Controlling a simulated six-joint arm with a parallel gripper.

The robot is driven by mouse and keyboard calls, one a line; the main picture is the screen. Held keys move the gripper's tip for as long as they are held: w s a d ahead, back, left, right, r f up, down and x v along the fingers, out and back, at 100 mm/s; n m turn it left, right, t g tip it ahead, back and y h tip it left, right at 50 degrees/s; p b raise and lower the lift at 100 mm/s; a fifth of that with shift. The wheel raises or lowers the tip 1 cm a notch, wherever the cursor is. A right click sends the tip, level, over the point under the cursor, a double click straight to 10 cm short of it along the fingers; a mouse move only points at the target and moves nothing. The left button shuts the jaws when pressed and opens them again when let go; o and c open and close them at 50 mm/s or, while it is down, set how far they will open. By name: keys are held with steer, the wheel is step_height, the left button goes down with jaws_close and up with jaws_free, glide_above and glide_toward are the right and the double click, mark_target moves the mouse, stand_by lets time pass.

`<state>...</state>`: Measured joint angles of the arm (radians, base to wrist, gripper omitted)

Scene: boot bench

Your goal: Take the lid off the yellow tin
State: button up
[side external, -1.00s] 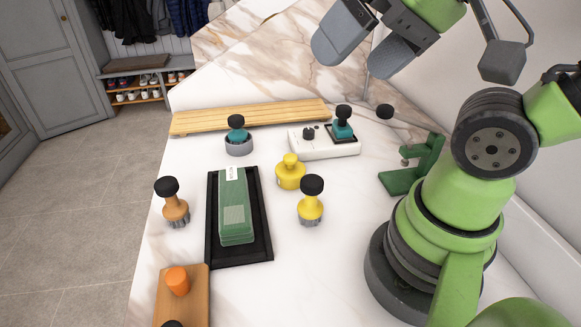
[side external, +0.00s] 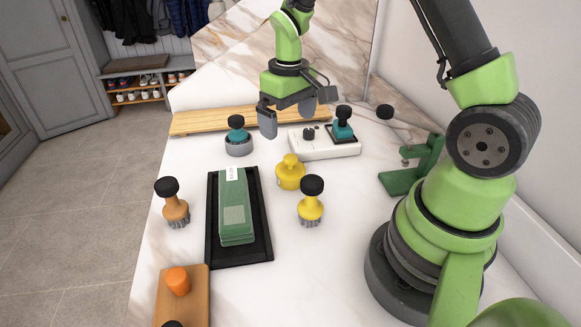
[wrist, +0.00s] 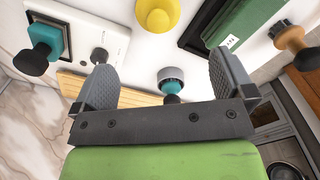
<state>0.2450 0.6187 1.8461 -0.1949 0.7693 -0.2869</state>
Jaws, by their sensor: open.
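The yellow tin (side external: 290,178) stands on the white marble bench top, right of the black tray. Its yellow lid (side external: 290,162) with a round knob sits on top. In the wrist view the yellow lid (wrist: 157,14) shows at the top edge, partly cut off. My gripper (side external: 290,122) is open and empty, pointing down above the bench behind the tin. In the wrist view its two grey fingers (wrist: 164,78) are spread well apart, with nothing between their tips.
A black tray (side external: 258,252) holds a green block (side external: 235,205). Brushes (side external: 311,203) (side external: 172,202) stand on both sides. Behind are a grey ring with a teal knobbed piece (side external: 238,136), a white unit (side external: 310,150) and a wooden slatted board (side external: 195,121). A green bracket (side external: 410,170) stands right.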

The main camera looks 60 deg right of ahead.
mark_target(290, 156)
step_height(290, 156, down, 5)
steer(key=shift+d+f, duration=0.1)
steer(key=shift+f, duration=0.1)
steer(key=shift+s+f, duration=0.15)
steer(key=shift+f, duration=2.5)
steer(key=c, duration=1)
